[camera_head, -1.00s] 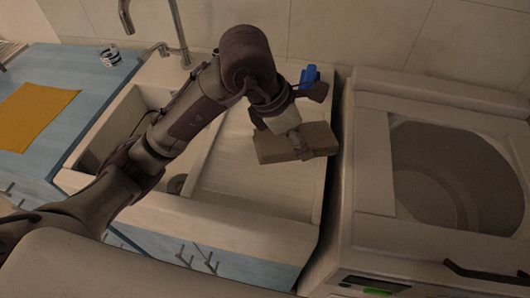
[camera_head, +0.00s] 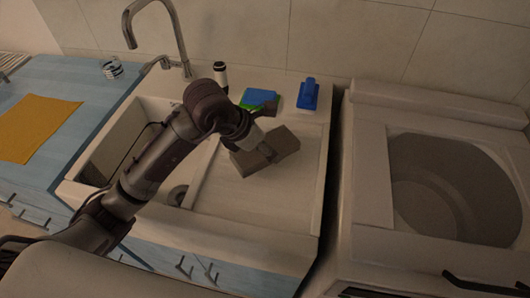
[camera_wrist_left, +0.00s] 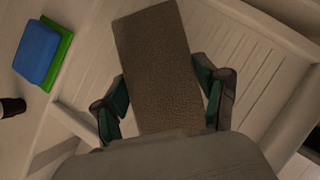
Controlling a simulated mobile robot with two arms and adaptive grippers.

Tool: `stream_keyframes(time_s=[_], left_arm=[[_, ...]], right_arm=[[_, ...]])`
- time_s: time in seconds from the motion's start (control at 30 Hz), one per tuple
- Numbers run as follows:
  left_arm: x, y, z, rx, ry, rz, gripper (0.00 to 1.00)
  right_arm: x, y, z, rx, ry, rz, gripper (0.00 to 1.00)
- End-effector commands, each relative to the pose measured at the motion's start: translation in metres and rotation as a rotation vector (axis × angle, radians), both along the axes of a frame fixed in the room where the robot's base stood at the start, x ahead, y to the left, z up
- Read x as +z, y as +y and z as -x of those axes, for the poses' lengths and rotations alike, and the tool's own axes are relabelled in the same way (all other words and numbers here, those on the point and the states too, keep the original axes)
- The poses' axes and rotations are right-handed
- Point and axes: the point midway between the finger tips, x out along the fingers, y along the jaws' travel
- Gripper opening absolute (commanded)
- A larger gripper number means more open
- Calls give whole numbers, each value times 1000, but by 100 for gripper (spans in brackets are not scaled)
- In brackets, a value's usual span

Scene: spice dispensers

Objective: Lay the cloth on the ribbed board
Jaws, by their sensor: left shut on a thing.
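The cloth (camera_head: 283,143) is a flat, brown, rectangular piece. My left gripper (camera_head: 265,151) is shut on it, over the ribbed board (camera_head: 255,205) beside the sink basin. In the left wrist view the cloth (camera_wrist_left: 158,65) sticks out lengthwise between the two fingers of the gripper (camera_wrist_left: 163,95), with the pale grooves of the board (camera_wrist_left: 250,75) behind it. I cannot tell whether the cloth touches the board. My right gripper is not in view.
A blue and green sponge (camera_head: 260,98) and a blue object (camera_head: 308,94) stand behind the board. A dark bottle with a white band (camera_head: 220,75) and the tap (camera_head: 180,45) are at the back. A top-loading washer (camera_head: 430,200) stands right. An orange mat (camera_head: 35,125) lies left.

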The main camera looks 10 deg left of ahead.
Motion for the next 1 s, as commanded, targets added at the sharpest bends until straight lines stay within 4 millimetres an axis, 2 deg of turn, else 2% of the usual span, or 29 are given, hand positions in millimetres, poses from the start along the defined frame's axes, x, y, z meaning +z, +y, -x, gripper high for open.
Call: stream_keyframes(time_s=[0.33,0.7,0.73,0.87,1.0], left_arm=[[-39,2,-1,0,2,2,35],[-45,2,-1,-1,-1,0,35],[-44,2,-1,-1,0,0,75],[-43,2,-1,-1,0,0,97],[-43,2,-1,-1,0,0,97]], right_arm=[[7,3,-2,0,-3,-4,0],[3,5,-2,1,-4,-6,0],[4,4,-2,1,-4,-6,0],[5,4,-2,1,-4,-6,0],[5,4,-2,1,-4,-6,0]])
